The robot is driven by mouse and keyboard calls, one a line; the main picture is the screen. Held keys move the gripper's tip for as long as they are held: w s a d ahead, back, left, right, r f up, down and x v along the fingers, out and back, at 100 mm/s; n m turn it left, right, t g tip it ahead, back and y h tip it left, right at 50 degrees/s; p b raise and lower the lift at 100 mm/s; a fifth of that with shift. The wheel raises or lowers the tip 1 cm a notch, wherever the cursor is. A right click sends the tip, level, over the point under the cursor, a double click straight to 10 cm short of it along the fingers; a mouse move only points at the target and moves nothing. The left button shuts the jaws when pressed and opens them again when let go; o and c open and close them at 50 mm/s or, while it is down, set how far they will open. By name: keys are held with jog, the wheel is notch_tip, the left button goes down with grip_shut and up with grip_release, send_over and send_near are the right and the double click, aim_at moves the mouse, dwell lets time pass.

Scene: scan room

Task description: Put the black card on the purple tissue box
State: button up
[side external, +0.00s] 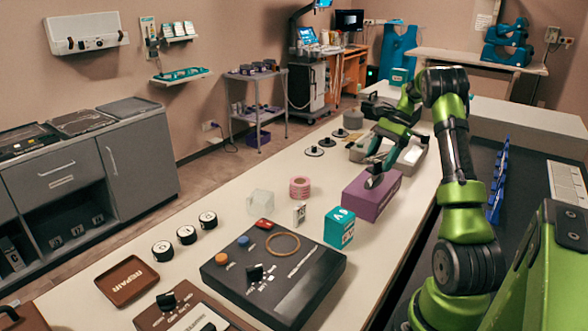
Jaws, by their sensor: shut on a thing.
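The purple tissue box (362,206) stands on the long pale table, right of the middle in the side external view. My gripper (373,178) points down and is right over the top of the box. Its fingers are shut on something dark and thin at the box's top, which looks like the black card. The fingers hide most of it, and I cannot tell whether it touches the box.
A teal cube (339,228) stands just in front of the box. A pink tape roll (299,187), a clear block (261,203) and a black control panel (274,275) lie to the left. A grey tray (408,158) is behind the box.

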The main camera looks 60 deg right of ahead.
aim_at(378, 167)
jog(key=shift+w+d, duration=0.15)
jog(key=shift+d, duration=0.05)
jog(key=shift+f, duration=1.75)
jog(key=shift+f, duration=0.1)
jog(key=o, duration=1.1)
